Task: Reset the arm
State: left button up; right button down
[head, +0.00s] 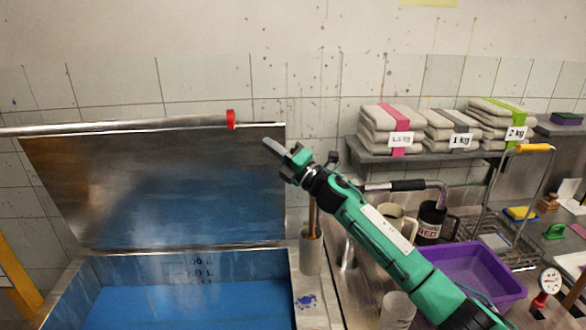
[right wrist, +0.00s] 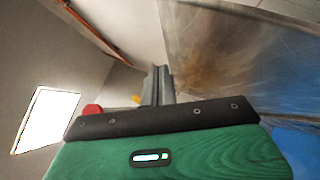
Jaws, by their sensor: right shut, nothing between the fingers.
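My right arm (head: 385,245) is green and black and reaches up from the lower right in the head view. Its gripper (head: 272,147) points up and left, in front of the right edge of the raised metal lid (head: 150,185). The fingers are shut and empty. In the right wrist view the shut fingers (right wrist: 157,85) stand beyond the green gripper body, with the lid to their right. My left gripper is not in view.
The open vat (head: 190,267) holds blue liquid. A wooden-handled tool stands in a grey holder (head: 311,252) below my arm. A purple tub (head: 472,275), a dark mug (head: 432,222) and a wire basket (head: 500,245) are at right. Folded cloth stacks (head: 385,128) lie on a shelf.

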jog(key=s+d+f+m+h+b, duration=0.1)
jog(key=s+d+f+m+h, duration=0.4)
jog(key=s+f+m, duration=0.4)
jog(key=s+d+f+m+h, duration=0.5)
jog(key=f+m+h, duration=0.15)
jog(key=f, duration=0.45)
jog(key=s+d+f+m+h+b, duration=0.1)
jog(key=s+d+f+m+h, duration=0.45)
jog(key=f+m, duration=0.35)
jog(key=s+d+f+m+g, duration=0.2)
jog(key=s+f+g, duration=0.2)
jog(key=s, duration=0.7)
jog(key=s+d+f+m+g, duration=0.25)
jog(key=s+f, duration=0.25)
jog(key=s, duration=0.5)
jog(key=s+d+f+m+g, duration=0.15)
jog(key=s+f+g, duration=0.25)
jog(key=s, duration=0.7)
notch_tip(320, 180, down, 33)
jog(key=g, duration=0.2)
jog(key=s+d+f, duration=0.2)
jog(key=s+f, duration=1.6)
jog(key=s, duration=0.1)
jog(key=shift+s+d+g, duration=0.25)
jog(key=shift+d+g, duration=0.15)
jog(key=shift+g, duration=0.05)
